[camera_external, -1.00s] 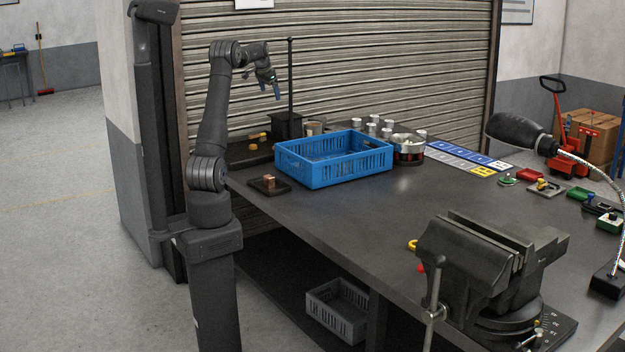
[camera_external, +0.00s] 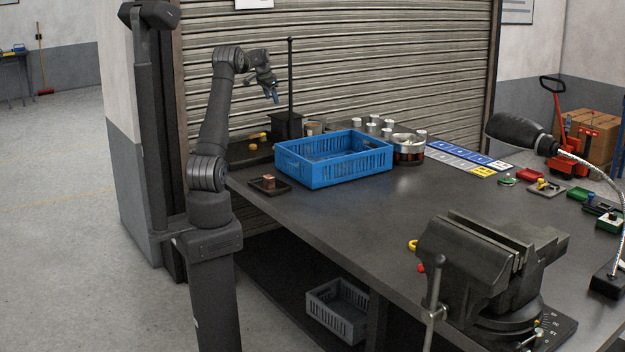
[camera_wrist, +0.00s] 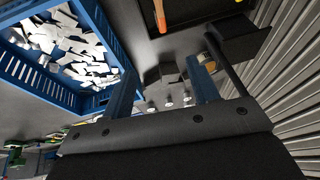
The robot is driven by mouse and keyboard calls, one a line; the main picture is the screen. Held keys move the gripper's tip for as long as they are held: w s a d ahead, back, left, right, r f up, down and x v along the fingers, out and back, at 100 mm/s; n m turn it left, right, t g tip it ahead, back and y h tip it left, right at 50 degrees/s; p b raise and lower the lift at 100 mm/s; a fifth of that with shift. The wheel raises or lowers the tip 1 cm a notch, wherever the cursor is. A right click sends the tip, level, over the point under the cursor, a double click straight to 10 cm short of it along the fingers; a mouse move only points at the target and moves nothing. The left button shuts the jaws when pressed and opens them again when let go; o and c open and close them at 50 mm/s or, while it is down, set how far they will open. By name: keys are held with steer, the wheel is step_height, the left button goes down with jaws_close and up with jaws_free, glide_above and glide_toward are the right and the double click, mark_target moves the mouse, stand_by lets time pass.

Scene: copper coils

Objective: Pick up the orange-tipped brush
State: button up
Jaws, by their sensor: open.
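My gripper (camera_external: 272,96) is in the air above the far left part of the bench, pointing down. Its two blue fingers are apart and empty in the wrist view (camera_wrist: 162,68). An orange stick-like thing (camera_wrist: 160,16) lies at the top edge of the wrist view, partly cut off. It looks like the orange-tipped brush, but I cannot see all of it. It lies apart from the fingers. I cannot clearly make out the brush in the external view.
A blue crate (camera_external: 309,177) stands near my gripper; it holds white pieces in the wrist view. A small dark tray (camera_external: 284,189) carries a copper-coloured piece (camera_external: 269,182). A dark upright post (camera_external: 290,80) stands close behind my gripper. A vice (camera_external: 490,265) sits at the front right.

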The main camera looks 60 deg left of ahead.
steer(key=shift+m+t+h, duration=0.3)
steer(key=shift+h, duration=0.6)
steer(key=a+x, duration=0.1)
steer(key=x, duration=0.7)
steer(key=a+x, duration=0.2)
steer(key=x, duration=0.5)
steer(key=a+x, duration=0.2)
steer(key=x, duration=0.6)
steer(key=shift+s+a+f, duration=0.1)
steer(key=shift+f, duration=0.3)
steer(key=shift+d+x, duration=0.2)
steer(key=shift+x, duration=2.45)
steer(key=shift+c, duration=0.4)
steer(key=c, duration=1)
